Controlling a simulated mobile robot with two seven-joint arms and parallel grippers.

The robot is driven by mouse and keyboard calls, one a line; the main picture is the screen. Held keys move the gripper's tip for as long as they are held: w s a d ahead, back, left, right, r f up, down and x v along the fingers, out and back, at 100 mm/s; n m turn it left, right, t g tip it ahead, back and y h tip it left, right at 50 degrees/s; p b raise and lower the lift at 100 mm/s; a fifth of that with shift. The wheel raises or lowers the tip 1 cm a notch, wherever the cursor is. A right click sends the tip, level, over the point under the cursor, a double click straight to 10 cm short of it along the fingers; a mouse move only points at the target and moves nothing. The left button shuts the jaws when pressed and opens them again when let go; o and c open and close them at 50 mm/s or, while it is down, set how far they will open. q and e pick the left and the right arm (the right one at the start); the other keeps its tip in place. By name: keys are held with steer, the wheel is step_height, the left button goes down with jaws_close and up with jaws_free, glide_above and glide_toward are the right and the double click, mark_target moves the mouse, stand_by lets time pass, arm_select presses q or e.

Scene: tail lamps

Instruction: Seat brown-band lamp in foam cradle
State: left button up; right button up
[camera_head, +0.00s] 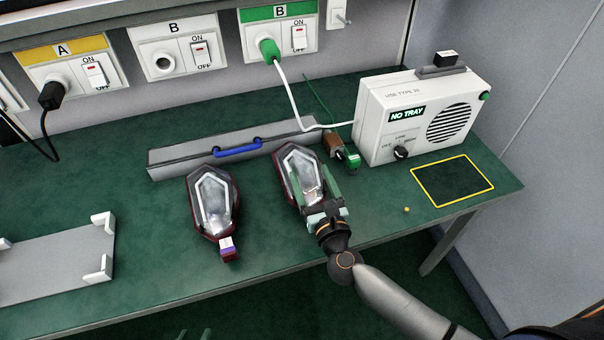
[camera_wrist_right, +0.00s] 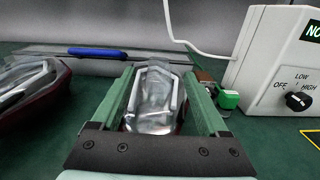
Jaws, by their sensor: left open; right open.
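Two dark-red-rimmed lamps with clear lenses lie on the green table in the head view. The left lamp (camera_head: 212,200) has a purple and white piece at its near end. The right lamp (camera_head: 301,172) has its near end hidden by my right gripper (camera_head: 312,180), so I cannot see its band. In the right wrist view that lamp (camera_wrist_right: 152,100) lies between the open green fingers (camera_wrist_right: 159,75); contact cannot be told. My left gripper (camera_head: 193,334) barely shows at the bottom edge, open and empty. A grey plate with white corner blocks (camera_head: 50,262), possibly the cradle, lies at left.
A long grey case with a blue handle (camera_head: 237,148) lies behind the lamps. A white tester box reading NO TRAY (camera_head: 385,125) stands at right, with a yellow-outlined square (camera_head: 452,181) before it. A brown and green connector (camera_head: 343,151) lies near the right lamp. Wall sockets line the back.

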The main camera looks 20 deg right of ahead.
steer(key=shift+w+a, duration=0.1)
steer(key=shift+w, duration=1.4)
jaws_close()
